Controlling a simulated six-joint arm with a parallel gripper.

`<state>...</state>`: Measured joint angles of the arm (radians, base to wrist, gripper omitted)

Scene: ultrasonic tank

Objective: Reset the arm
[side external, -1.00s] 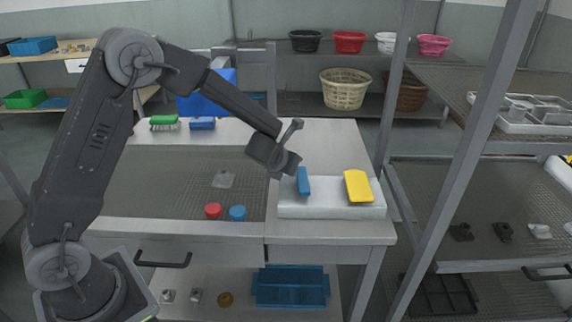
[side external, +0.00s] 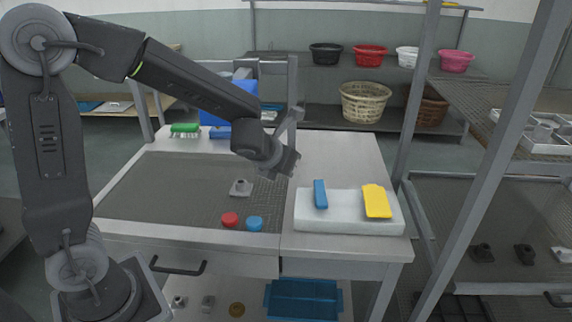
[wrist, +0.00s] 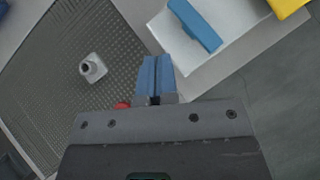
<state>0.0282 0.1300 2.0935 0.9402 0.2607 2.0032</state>
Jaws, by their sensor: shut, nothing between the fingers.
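My gripper (side external: 288,162) hangs above the bench near the right edge of the mesh tank, left of the white block. In the wrist view its two blue fingers (wrist: 157,78) are together with nothing between them. The fingertips are hard to make out in the side view.
The white block (side external: 345,225) holds a blue piece (side external: 320,195) and a yellow piece (side external: 376,201). A red cap (side external: 230,219), a blue cap (side external: 254,223) and a grey fitting (side external: 240,188) are on the mesh (side external: 170,190). A grey post stands right.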

